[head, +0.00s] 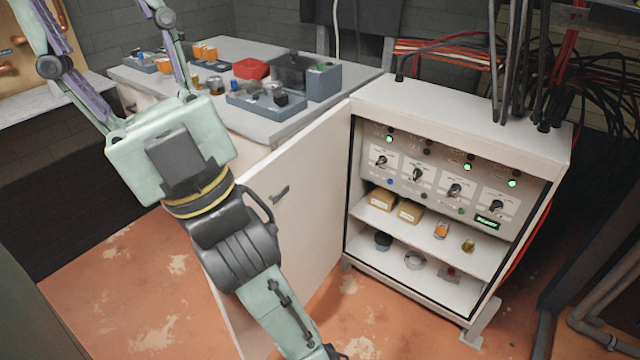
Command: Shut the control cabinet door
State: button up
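The control cabinet (465,120) is a low white box at the right, with its front open. Its door (312,185) is a white panel hinged at the cabinet's left front edge, swung wide open toward the lower left. A dark handle (279,194) sits on the door's visible face. My gripper (106,45) is at the upper left, beyond the door's free side and apart from the handle. Its two fingers are spread wide with nothing seen between them, and their tips are cut off by the top edge. My arm hides part of the door's left and lower area.
Inside the cabinet are a panel (435,178) with knobs and green lights, and shelves with small boxes and parts. A table (365,88) with trays and a red bin (250,68) stands behind the door. Cables run behind the cabinet. Floor before the cabinet looks clear.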

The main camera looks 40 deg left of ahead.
aim_at(309, 218)
jog(key=k+j, duration=0.15)
jog(key=j, duration=0.25)
jog(key=k+j+z, duration=0.1)
jog(key=j, duration=0.25)
jog(key=j+z, duration=0.1)
jog(key=j, duration=0.3)
jog(key=k+j, duration=0.15)
jog(key=j, duration=0.25)
jog(key=k+j+z, duration=0.15)
jog(key=j, duration=0.3)
jog(key=i+j, duration=0.15)
jog(key=j, duration=0.25)
jog(key=i+j+z, duration=0.1)
jog(key=j, duration=0.3)
jog(key=i+j+z, duration=0.1)
jog(key=j, duration=0.3)
jog(key=j+z, duration=0.15)
jog(key=j, duration=0.35)
jog(key=k+j+z, duration=0.3)
jog(key=k+z, duration=0.25)
jog(key=k, duration=0.25)
